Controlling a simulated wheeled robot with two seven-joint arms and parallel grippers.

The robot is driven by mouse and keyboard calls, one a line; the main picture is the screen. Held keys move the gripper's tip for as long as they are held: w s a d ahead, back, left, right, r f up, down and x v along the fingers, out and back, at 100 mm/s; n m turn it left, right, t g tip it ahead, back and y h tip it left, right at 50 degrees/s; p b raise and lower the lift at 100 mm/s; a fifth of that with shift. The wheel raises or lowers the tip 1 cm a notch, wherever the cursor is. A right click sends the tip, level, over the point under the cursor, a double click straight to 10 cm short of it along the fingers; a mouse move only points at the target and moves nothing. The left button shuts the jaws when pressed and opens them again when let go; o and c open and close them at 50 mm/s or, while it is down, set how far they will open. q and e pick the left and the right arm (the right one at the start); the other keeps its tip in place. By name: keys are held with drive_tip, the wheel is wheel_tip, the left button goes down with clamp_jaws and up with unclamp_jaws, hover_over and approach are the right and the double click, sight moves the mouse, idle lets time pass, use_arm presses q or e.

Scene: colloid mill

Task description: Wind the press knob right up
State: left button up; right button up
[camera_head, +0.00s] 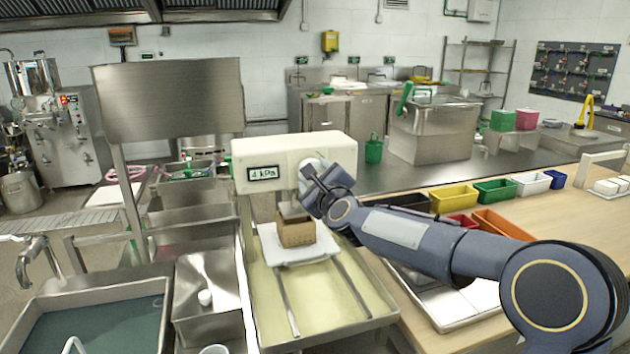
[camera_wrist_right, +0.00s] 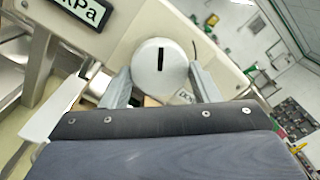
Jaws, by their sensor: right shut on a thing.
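The press (camera_head: 290,150) is a cream housing over a steel tray, with a small display (camera_head: 263,173) that seems to read 4 kPa. Its round pale knob (camera_wrist_right: 160,68) has a black slot, upright in the right wrist view. My right gripper (camera_wrist_right: 160,85) is shut on the knob, one finger on each side. In the head view my right gripper (camera_head: 309,178) reaches the housing's right front and hides most of the knob. A brown block (camera_head: 297,232) sits under the press on a white board (camera_head: 275,250). My left gripper is not in view.
A sink (camera_head: 95,310) with dark liquid stands at the front left. Coloured bins, including a yellow one (camera_head: 454,197), line the wooden counter on the right, behind my right arm. A steel tank (camera_head: 435,130) stands on the back counter.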

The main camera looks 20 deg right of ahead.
drive_tip(key=n+p, duration=0.2)
drive_tip(key=n, duration=1.2)
drive_tip(key=n+p, duration=0.2)
drive_tip(key=n, duration=1.3)
drive_tip(key=shift+a+r+p, duration=0.15)
drive_tip(key=shift+a+p, duration=0.05)
drive_tip(key=shift+p, duration=0.15)
drive_tip(key=o, duration=1)
drive_tip(key=shift+r, duration=0.1)
drive_tip(key=s, duration=0.8)
drive_tip(key=shift+d, duration=0.2)
